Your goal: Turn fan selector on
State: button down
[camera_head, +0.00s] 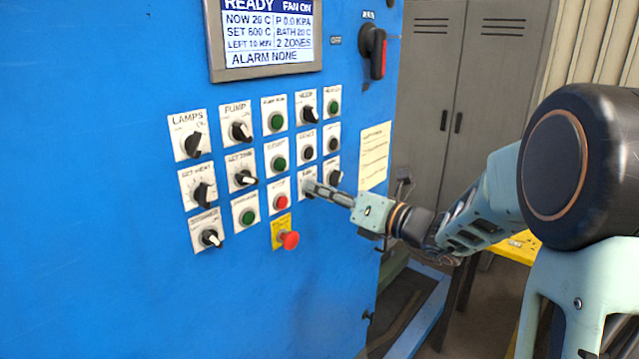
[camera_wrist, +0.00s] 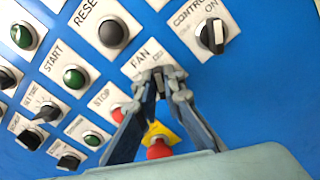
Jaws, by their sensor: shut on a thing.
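The fan selector's white plate (camera_wrist: 146,57), marked FAN, is on the blue control panel, beside the plate marked CONTROL. My gripper (camera_wrist: 161,78) is at this plate, its fingertips closed around the knob, which they hide. In the head view my gripper (camera_head: 311,187) reaches the panel from the right, over the same plate. The knob's pointing direction is hidden. The display (camera_head: 264,35) at the top reads READY and FAN ON.
The red STOP button (camera_head: 281,202) is just left of my gripper, and the red emergency button (camera_head: 289,240) sticks out below. The control selector (camera_wrist: 212,36) is to the right. Grey lockers (camera_head: 440,100) stand behind the panel's right edge.

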dwell(0.4)
jog(key=c, duration=2)
grip_release()
jog(key=shift+c, duration=0.2)
jog(key=v, duration=1.2)
